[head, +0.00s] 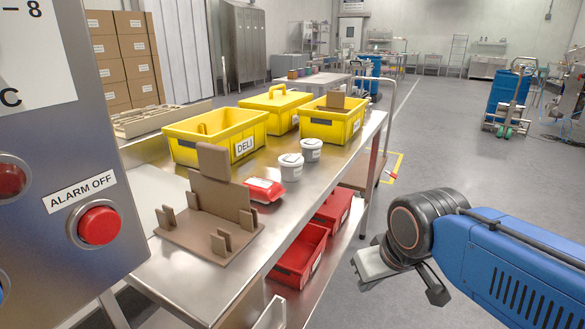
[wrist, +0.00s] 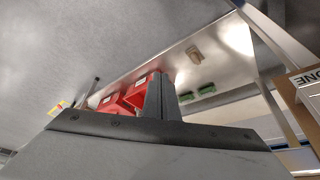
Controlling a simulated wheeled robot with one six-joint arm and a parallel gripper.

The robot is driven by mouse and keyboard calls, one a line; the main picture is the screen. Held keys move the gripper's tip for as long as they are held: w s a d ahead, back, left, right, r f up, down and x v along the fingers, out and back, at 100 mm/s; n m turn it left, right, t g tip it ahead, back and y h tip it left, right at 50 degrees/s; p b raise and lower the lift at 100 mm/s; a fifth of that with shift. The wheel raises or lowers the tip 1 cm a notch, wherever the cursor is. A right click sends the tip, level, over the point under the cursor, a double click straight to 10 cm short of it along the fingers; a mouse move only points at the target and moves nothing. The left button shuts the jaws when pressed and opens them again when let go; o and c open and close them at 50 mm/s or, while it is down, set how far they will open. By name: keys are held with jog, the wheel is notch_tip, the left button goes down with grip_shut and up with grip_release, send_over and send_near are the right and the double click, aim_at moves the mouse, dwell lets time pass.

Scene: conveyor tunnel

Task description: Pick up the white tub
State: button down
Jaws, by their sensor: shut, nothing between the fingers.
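Two white tubs with grey lids stand upright on the steel table in the head view. The nearer tub (head: 291,168) is beside a red packet, and the other tub (head: 311,150) stands just behind it, to the right. My gripper (wrist: 160,98) is shut and empty, its two fingers together in the wrist view. In the head view my arm and gripper are at the lower right, off the table's right side and well apart from the tubs. No tub shows in the wrist view.
Yellow crates (head: 215,136) stand behind the tubs. A red packet (head: 264,190) and a brown fixture (head: 212,215) are nearer on the steel table (head: 335,178). Red bins (head: 298,257) sit on the shelf below. A control panel (head: 60,150) blocks the left. Open floor lies right.

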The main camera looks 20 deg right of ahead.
jog(key=c, duration=2.1)
grip_release()
jog(key=o, duration=1.4)
jog(key=shift+m+g, duration=0.3)
jog(key=shift+m, duration=0.4)
jog(key=w+r, duration=0.2)
jog(key=r, duration=0.1)
jog(key=w+r, duration=0.1)
jog(key=r, duration=0.1)
jog(key=shift+w+a+r, duration=0.1)
jog(key=shift+w+a, duration=0.1)
jog(key=shift+w, duration=0.05)
jog(key=shift+c, duration=0.2)
notch_tip(320, 180, up, 27)
jog(key=m+g, duration=0.4)
jog(key=m, duration=0.8)
send_over(292, 158)
notch_tip(292, 158, down, 17)
jog(key=shift+f, duration=0.1)
